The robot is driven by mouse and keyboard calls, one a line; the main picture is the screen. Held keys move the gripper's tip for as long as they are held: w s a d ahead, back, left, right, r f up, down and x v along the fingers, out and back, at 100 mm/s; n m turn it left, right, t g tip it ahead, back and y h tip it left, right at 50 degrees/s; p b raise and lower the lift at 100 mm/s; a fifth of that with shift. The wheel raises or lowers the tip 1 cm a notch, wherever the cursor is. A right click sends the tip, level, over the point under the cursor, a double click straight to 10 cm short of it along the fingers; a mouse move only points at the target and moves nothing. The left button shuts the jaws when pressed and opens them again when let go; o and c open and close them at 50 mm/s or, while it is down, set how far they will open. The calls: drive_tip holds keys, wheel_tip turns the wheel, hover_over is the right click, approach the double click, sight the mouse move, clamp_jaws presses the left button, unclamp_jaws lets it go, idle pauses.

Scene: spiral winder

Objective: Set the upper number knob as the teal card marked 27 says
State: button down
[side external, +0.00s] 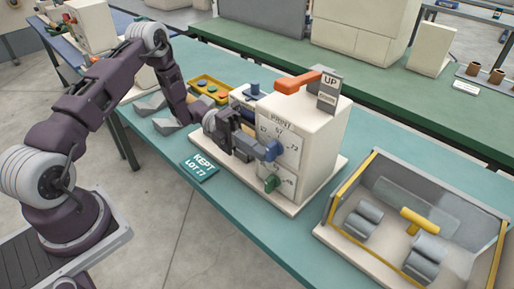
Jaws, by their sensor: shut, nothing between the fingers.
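The white machine (316,150) stands on the teal bench. Its face bears a "PRINT" label and small numbers around the upper blue knob (273,150); I cannot read them all surely. A green knob (271,184) sits below on the same face. The teal card (199,168) lies on the bench left of the machine and reads "KEPT LOT 27". My gripper (262,150) is shut at the blue knob's left side, with nothing between its fingers. I cannot tell whether it touches the knob. The knob's pointing direction is partly hidden by my gripper.
An orange lever (297,82) lies on top of the machine beside an UP/DOWN sign (329,91). A yellow box (208,89) with coloured buttons stands behind my gripper. A clear-sided, yellow-edged unit with grey rollers (424,258) stands at right. Grey wedge-shaped blocks (166,126) lie at left.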

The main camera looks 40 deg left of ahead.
drive_tip(key=shift+d+f, duration=0.15)
drive_tip(key=shift+f, duration=0.1)
drive_tip(key=shift+d+f+h, duration=0.15)
drive_tip(key=shift+f+h, duration=0.15)
drive_tip(key=shift+h, duration=0.4)
drive_tip(key=shift+d+f, duration=0.3)
drive_tip(key=shift+d, duration=0.2)
drive_tip(key=shift+d+f, duration=0.25)
drive_tip(key=shift+d, duration=0.5)
drive_tip(key=shift+a, duration=0.1)
idle(0.9)
